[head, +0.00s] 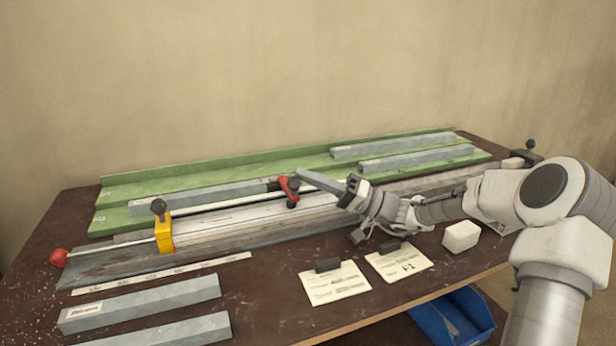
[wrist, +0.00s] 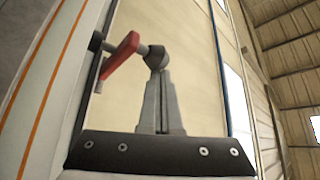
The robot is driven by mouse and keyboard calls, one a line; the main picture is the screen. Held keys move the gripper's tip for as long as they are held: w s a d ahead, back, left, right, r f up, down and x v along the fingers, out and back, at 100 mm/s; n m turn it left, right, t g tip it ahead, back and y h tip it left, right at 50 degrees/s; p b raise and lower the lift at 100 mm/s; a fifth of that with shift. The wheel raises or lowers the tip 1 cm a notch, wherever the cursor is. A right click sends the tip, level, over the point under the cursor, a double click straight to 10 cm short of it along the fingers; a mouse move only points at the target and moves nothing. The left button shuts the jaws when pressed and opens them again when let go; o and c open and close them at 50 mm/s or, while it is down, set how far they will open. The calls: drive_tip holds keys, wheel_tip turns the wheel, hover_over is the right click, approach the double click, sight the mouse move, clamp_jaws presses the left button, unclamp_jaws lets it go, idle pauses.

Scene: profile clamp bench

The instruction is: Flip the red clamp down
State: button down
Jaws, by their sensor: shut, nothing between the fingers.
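The red clamp (head: 284,188) sits on the long profile rail near the middle of the bench, with dark round parts beside its red arm. In the wrist view the red clamp (wrist: 120,58) stands out from the rail on the left, and a short rod runs from it to a dark ball (wrist: 156,57). My gripper (head: 302,175) reaches in from the right, its grey fingers pointing left just above the clamp. In the wrist view my gripper (wrist: 157,75) is shut and empty, its tips at or very close to the ball; whether they touch I cannot tell.
A yellow block (head: 165,236) with a black knob and a red ball (head: 59,258) are at the rail's left end. Grey bars lie on the green rack (head: 115,190) behind and at the front left. Paper cards (head: 335,287) and a white block (head: 461,236) lie in front.

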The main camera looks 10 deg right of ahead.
drive_tip(key=shift+r, duration=0.1)
drive_tip(key=s+d+r+p, duration=0.5)
drive_tip(key=d+r, duration=0.5)
drive_tip(key=shift+s+d+r, duration=0.15)
drive_tip(key=shift+s+r, duration=0.1)
drive_tip(key=shift+r, duration=0.15)
